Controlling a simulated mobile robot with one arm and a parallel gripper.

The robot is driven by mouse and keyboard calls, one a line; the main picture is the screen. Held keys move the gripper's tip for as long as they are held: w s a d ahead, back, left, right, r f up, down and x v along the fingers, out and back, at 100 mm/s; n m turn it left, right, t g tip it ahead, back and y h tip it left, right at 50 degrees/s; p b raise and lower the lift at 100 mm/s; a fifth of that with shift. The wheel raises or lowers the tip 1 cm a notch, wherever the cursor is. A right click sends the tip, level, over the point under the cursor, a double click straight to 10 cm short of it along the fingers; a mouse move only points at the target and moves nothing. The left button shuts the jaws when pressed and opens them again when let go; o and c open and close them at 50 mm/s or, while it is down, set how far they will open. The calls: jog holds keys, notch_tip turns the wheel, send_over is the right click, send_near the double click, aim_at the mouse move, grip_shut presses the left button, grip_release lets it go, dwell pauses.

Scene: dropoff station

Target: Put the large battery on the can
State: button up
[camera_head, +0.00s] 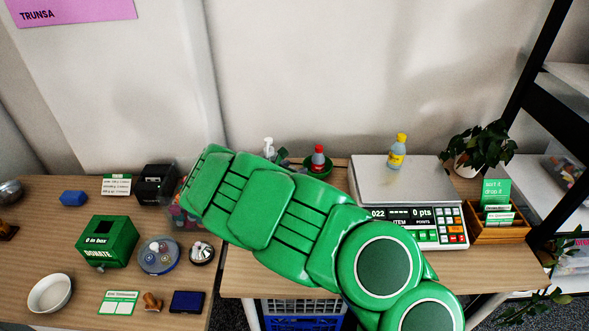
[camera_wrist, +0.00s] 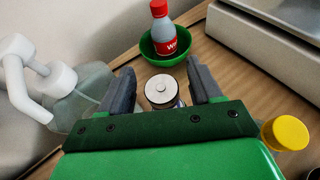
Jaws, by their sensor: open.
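In the wrist view, a round silver top with a small raised centre (camera_wrist: 161,89), which looks like the end of the upright large battery, sits between the fingers of my gripper (camera_wrist: 161,86). The fingers are open, with gaps showing on both sides of it. Its lower part is hidden by my gripper. My arm hides the fingers and battery in the head view.
A white pump bottle (camera_wrist: 45,78) stands left of my gripper, close by. A yellow round lid (camera_wrist: 286,133) is at the right. A scale (camera_head: 388,185) with a yellow-capped bottle (camera_head: 398,151) stands right of the bowl (camera_wrist: 180,46). A green donation box (camera_head: 107,241) is on the left table.

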jog(key=v, duration=1.1)
jog(key=shift+d, duration=0.1)
dwell(0.5)
jog(key=s+d+r+m+g+y, duration=0.3)
jog(key=s+d+r+m+g, duration=0.15)
jog(key=d+r+m, duration=0.9)
jog(key=s+a+r+m+t+y, duration=0.1)
jog(key=s+r+m+y, duration=0.2)
jog(key=s+r+m, duration=0.35)
jog(key=s+a+r+m+t+y, duration=0.1)
jog(key=s+r+m+y, duration=0.25)
jog(key=r+m, duration=0.55)
jog(key=s+d+f+g, duration=0.3)
jog(key=s, duration=0.7)
jog(key=s+d+f+g+h, duration=0.1)
jog(key=s+d+f+g, duration=0.2)
jog(key=s, duration=0.7)
jog(key=s+d+f+g+h, duration=0.1)
jog(key=s+d+f+g, duration=0.2)
jog(key=s, duration=0.7)
notch_tip(320, 180, down, 2)
jog(key=shift+s+d+f+g, duration=0.15)
jog(key=shift+s+d+g, duration=0.25)
jog(key=shift+g, duration=0.15)
